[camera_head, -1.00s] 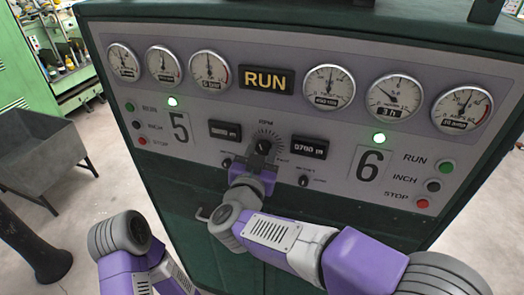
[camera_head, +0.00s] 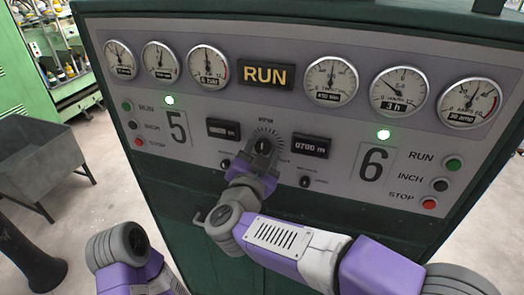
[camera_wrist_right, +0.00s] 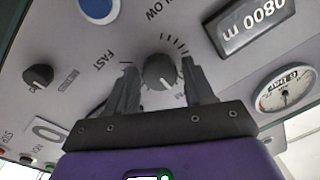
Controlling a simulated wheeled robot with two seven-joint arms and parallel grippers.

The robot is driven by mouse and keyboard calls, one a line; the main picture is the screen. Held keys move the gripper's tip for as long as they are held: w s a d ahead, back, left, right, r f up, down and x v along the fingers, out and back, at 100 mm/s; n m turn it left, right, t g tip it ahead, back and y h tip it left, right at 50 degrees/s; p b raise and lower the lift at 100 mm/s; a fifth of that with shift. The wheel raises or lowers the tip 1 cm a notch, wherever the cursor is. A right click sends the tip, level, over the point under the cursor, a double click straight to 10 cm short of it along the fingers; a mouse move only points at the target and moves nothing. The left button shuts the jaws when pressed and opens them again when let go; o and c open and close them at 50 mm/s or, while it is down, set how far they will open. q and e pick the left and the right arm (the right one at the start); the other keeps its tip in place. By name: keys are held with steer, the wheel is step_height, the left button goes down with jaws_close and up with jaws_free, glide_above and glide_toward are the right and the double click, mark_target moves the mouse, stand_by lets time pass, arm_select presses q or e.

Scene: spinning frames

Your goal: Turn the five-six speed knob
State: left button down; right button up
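The speed knob (camera_head: 263,146) is a dark round knob on the grey panel (camera_head: 330,222), between the 5 and 6 sides, with a ring of tick marks. In the right wrist view the knob (camera_wrist_right: 160,72) sits between the fingertips of my right gripper (camera_wrist_right: 158,66). The fingers are apart, one on each side, with a visible gap to the knob. In the head view my right gripper (camera_head: 260,158) reaches up to the knob from below and partly covers it. My left arm shows at the lower left, but its gripper is out of view.
Two small knobs (camera_head: 304,181) flank the speed knob below. Counters (camera_head: 309,146), gauges (camera_head: 398,89), a RUN sign (camera_head: 265,75) and buttons (camera_head: 429,203) surround it. A grey bin (camera_head: 40,157) stands on the floor at left.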

steer(key=shift+o, duration=0.7)
steer(key=b+v, duration=0.1)
steer(key=v, duration=0.6)
steer(key=shift+s, duration=0.3)
